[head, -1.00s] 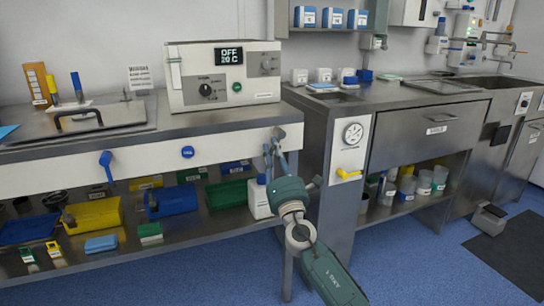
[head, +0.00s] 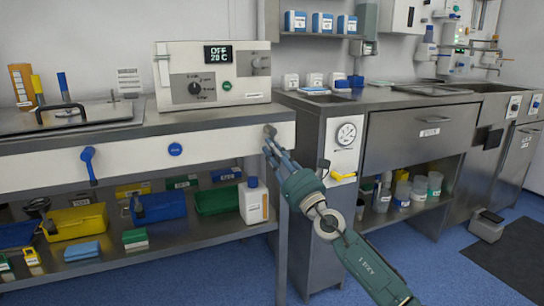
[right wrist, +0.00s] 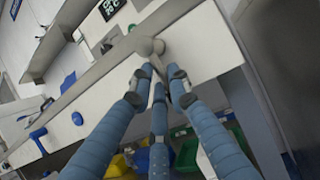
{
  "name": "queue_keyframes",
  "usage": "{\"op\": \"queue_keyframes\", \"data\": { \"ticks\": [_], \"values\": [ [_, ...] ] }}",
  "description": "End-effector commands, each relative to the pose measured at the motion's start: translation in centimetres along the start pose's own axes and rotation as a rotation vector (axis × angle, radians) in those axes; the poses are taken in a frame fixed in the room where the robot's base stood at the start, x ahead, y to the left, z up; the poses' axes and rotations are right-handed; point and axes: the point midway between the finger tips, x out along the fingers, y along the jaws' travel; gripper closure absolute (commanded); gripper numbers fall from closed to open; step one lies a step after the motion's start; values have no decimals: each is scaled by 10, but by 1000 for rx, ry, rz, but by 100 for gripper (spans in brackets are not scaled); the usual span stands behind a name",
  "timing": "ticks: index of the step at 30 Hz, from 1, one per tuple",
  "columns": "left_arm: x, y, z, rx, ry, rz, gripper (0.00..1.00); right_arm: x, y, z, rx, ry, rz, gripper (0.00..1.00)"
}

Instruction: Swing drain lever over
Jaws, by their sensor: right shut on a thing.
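A grey rounded knob or lever end (head: 269,130) sticks out at the right end of the white front panel (head: 225,146). My right gripper (head: 271,151) has its blue fingers drawn together on it. In the right wrist view the fingertips (right wrist: 158,76) meet at the grey piece (right wrist: 148,45), partly hiding its lower side. A blue lever (head: 89,164) hangs down on the same panel, further left, untouched. A yellow lever (head: 343,176) sits below a round gauge (head: 346,133) on the neighbouring cabinet. No label shows which one is the drain lever. My left gripper is not in view.
A heating unit (head: 213,75) reading OFF 20 C stands on the counter above. A blue round button (head: 175,149) is on the panel. A white bottle (head: 253,201) and several bins sit on the shelf below. The blue floor (head: 200,285) in front is clear.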

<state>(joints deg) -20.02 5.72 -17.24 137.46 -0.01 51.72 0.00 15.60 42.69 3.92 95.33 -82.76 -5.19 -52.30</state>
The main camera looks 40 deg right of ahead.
Motion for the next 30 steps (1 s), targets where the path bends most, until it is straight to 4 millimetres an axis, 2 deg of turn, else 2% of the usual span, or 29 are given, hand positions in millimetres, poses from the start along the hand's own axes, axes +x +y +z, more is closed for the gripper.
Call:
{"op": "queue_keyframes", "data": {
  "ticks": [6, 22, 23, 25, 30],
  "values": [
    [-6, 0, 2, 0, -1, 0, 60, -1, 1, -1, -56, 13, 29, 100],
    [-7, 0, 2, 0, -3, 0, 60, -1, 0, -2, -76, 19, 34, 100],
    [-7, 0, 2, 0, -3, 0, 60, -1, 0, -2, -76, 19, 34, 80],
    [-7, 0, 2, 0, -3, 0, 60, -1, -1, -2, -75, 19, 33, 66],
    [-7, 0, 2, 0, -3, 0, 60, -1, -1, -1, -71, 17, 32, 65]
  ]
}}
